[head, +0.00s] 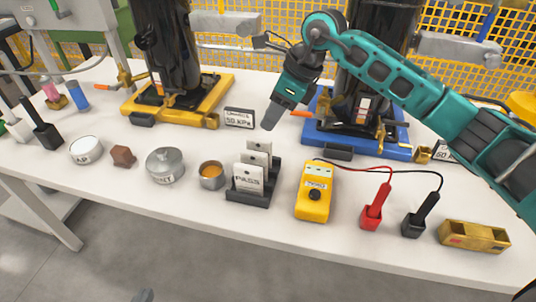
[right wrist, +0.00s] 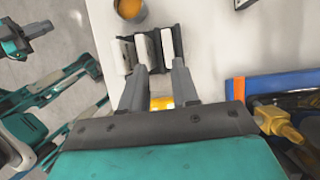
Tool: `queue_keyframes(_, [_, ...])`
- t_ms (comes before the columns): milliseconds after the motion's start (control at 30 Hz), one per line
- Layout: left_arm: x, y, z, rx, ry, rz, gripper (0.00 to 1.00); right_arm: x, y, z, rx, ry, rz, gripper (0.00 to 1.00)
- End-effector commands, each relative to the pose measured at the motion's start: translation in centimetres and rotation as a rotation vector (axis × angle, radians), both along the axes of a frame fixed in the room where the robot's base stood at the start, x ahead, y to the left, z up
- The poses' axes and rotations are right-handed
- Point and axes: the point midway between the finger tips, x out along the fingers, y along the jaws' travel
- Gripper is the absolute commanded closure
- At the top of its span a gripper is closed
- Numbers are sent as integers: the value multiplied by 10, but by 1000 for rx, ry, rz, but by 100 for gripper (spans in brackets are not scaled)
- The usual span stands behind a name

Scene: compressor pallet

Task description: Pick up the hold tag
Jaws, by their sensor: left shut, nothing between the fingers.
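A dark rack (head: 262,199) holds several white tags. The front tag (head: 247,181) seems to read PASS; the tags behind it (head: 257,157) are partly hidden, so I cannot tell which is the hold tag. My right gripper (head: 272,117) is above and behind the rack, pointing down. In the right wrist view its fingers (right wrist: 160,68) are apart and empty, and the rack's tags (right wrist: 145,50) lie beyond the tips.
A yellow meter (head: 315,193) stands right of the rack, with red (head: 375,208) and black (head: 420,217) probes wired to it. A blue pallet (head: 372,149) and yellow pallet (head: 195,110) stand behind.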

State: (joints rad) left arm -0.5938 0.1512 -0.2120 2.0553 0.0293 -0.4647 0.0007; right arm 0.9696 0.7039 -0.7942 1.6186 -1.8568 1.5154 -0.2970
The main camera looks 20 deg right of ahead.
Motion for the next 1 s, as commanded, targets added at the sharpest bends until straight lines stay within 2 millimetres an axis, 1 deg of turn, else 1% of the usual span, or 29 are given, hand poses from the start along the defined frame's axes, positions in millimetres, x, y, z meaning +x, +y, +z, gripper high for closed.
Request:
queue_keyframes(33, [1,0,0,-1,-2,0,100,2,-6,2,-25,-6,-4,70])
queue_keyframes(100, [1,0,1,-1,-3,-1,100,4,-11,2,-47,-10,-8,70])
queue_keyframes(167, [2,0,1,-2,-5,-1,100,5,-12,-1,-56,-10,-10,70])
queue_keyframes(267, [2,-1,1,-2,-7,-1,100,7,-7,-13,-58,-8,-10,70])
queue_keyframes(400, [2,-1,-2,-3,-4,-1,100,13,2,-39,-56,-9,-8,70])
queue_keyframes(500, [2,-1,-4,-4,-3,-1,100,17,7,-54,-55,-9,-9,70])
queue_keyframes(600, [2,-1,-5,-4,-3,-1,100,19,11,-64,-55,-9,-9,70])
queue_keyframes(767, [2,-2,-6,-5,-4,-2,100,21,15,-74,-55,-10,-9,70])
queue_keyframes(1000, [2,-2,-11,-6,-4,-3,100,28,29,-106,-53,-9,-10,70])
